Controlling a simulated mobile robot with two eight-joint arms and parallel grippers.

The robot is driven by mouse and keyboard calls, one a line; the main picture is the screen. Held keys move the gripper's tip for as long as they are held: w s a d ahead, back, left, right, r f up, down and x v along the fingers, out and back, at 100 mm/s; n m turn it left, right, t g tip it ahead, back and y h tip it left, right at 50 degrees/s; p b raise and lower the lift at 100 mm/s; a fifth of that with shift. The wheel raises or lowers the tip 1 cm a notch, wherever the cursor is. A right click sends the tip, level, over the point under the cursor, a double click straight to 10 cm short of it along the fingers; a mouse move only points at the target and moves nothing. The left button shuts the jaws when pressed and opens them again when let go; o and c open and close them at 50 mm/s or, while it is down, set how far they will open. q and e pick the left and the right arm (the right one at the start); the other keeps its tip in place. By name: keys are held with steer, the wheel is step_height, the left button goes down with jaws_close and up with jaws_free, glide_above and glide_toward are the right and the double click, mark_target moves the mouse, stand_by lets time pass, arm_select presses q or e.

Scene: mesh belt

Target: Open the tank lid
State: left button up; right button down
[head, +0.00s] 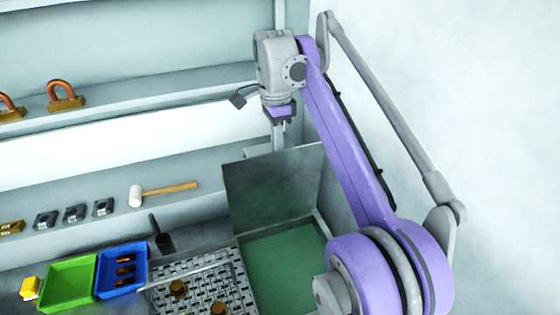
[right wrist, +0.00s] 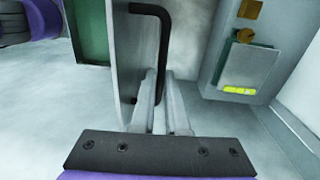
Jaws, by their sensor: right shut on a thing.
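The tank lid (head: 270,185) is a grey-green plate tilted steeply up at the tank's back edge. The tank (head: 285,265) is uncovered, with a green inside. My right gripper (head: 281,124) is at the top of the raised lid. In the right wrist view the fingers of my right gripper (right wrist: 163,100) are shut on the black bent handle (right wrist: 160,45), which stands beside the lid plate (right wrist: 128,55). My left gripper is not in view.
A mesh belt (head: 190,270) with several brown pieces lies left of the tank. Further left are a blue bin (head: 105,285), a green bin (head: 72,272) and a yellow block (head: 30,288). A mallet (head: 165,190) and padlocks (head: 66,97) are on the ledges behind.

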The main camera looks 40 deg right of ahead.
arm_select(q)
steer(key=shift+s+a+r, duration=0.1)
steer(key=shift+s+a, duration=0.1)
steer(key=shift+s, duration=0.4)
arm_select(e)
steer(key=w+d+f, duration=0.2)
steer(key=w, duration=0.5)
steer(key=shift+f, duration=0.25)
steer(key=c, duration=1.1)
jaws_free()
steer(key=shift+w, duration=0.1)
steer(key=shift+o, duration=0.9)
steer(key=shift+w+d+f, duration=0.25)
steer(key=shift+w+f, duration=0.05)
steer(key=shift+w, duration=0.3)
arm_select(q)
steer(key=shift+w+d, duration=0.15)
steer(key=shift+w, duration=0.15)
arm_select(e)
steer(key=shift+s+r, duration=0.2)
steer(key=shift+s, duration=0.1)
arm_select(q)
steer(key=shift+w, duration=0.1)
arm_select(e)
steer(key=shift+w, duration=0.1)
